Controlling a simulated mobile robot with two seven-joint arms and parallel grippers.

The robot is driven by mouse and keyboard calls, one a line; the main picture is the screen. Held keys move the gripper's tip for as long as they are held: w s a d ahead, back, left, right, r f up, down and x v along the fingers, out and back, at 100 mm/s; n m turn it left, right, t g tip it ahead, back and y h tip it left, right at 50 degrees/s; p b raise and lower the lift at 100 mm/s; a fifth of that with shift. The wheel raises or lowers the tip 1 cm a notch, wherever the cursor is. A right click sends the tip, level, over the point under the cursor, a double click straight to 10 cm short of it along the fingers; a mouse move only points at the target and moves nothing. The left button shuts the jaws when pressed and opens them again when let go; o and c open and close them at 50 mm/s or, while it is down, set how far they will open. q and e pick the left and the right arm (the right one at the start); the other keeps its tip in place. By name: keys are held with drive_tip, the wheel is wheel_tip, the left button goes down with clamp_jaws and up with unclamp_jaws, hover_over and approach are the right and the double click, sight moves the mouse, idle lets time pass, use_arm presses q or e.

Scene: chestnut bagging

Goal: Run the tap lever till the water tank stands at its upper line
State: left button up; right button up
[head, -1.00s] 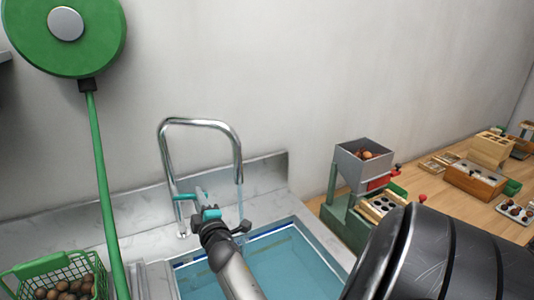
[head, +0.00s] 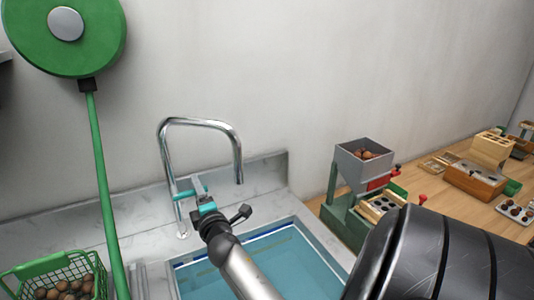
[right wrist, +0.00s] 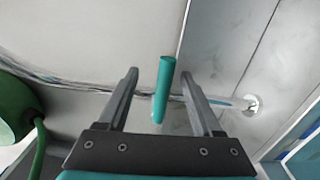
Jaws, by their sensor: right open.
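The chrome tap (head: 205,123) stands behind the water tank (head: 318,244), and no stream shows below its spout. Its teal lever (head: 184,194) is low on the upright pipe. The lever (right wrist: 163,88) also shows in the right wrist view, between my right gripper's two fingers with a gap on each side. My right gripper (head: 201,197) is open at the lever. Blue water (head: 295,262) stands in the tank, near a dark blue line on its inner wall; the exact level against that line is hard to tell. My left gripper is out of view.
A green basket (head: 45,267) of chestnuts stands at the lower left. A green hose (head: 100,170) hangs from a green reel (head: 100,30). A grey hopper (head: 352,160) with chestnuts stands right of the tank, beside a wooden table (head: 460,200) with trays.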

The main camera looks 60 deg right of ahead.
drive_tip(key=shift+o, duration=0.4)
drive_tip(key=shift+f, duration=0.15)
drive_tip(key=shift+s, duration=0.1)
drive_tip(key=p+v, duration=0.1)
drive_tip(key=v, duration=0.8)
idle(0.4)
